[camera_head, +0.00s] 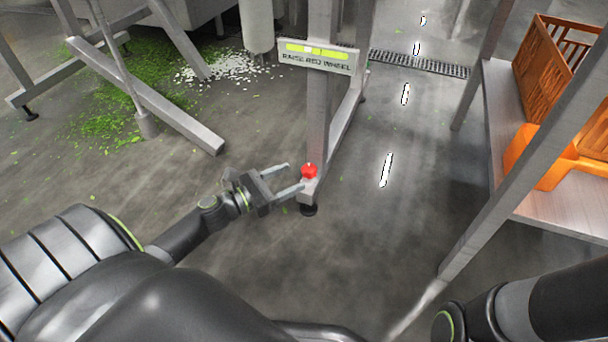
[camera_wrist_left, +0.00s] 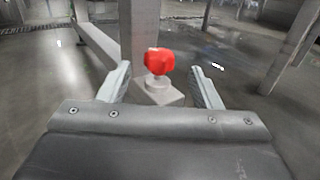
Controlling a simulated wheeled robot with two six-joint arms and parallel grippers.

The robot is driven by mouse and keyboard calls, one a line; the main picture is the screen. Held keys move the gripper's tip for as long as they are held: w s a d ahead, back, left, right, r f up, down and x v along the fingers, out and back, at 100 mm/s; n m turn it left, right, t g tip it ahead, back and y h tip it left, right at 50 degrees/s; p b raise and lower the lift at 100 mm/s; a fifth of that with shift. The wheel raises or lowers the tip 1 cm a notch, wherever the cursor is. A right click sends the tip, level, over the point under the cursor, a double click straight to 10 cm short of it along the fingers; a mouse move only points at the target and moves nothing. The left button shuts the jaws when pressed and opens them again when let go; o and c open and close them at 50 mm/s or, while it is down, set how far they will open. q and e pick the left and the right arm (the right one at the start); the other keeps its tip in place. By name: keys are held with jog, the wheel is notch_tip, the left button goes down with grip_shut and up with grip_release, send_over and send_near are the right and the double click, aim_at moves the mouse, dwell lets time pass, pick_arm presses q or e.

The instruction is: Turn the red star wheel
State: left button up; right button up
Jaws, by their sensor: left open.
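The red star wheel (camera_head: 309,171) sits low on the foot of a grey metal post, just above a black levelling foot. In the left wrist view the wheel (camera_wrist_left: 160,62) stands on a short collar on a grey block, ahead of and between the two fingers. My left gripper (camera_head: 292,177) is open, with its fingertips close to the wheel. I cannot tell whether either finger touches it. A sign reading "RAISE RED WHEEL" (camera_head: 318,56) with a yellow-green gauge hangs on the post above. My right arm shows at the lower right, its gripper out of frame.
Grey frame legs (camera_head: 150,95) stand at the left, near scattered green leaves (camera_head: 120,95) and white bits (camera_head: 230,68). Orange crates (camera_head: 545,95) rest on a bench (camera_head: 502,110) at the right. The floor right of the post is clear.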

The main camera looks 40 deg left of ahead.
aim_at(303, 166)
pick_arm(q)
jog(key=shift+x, duration=2.65)
jog(key=c, duration=1)
jog(key=shift+a+h, duration=0.1)
jog(key=shift+h, duration=0.2)
jog(key=m+g+h, duration=0.1)
jog(key=h, duration=0.1)
jog(key=m+g+h, duration=0.4)
jog(key=shift+w+a, duration=0.3)
jog(key=m+g+h, duration=0.2)
jog(key=g, duration=0.1)
jog(key=m+g+h, duration=0.1)
jog(key=m+g, duration=0.2)
jog(key=shift+w+a+g+h+b, duration=0.1)
jog(key=shift+w+g+h+b, duration=0.1)
jog(key=shift+g+h+b, duration=0.15)
jog(key=shift+m+g, duration=0.4)
jog(key=shift+g, duration=0.05)
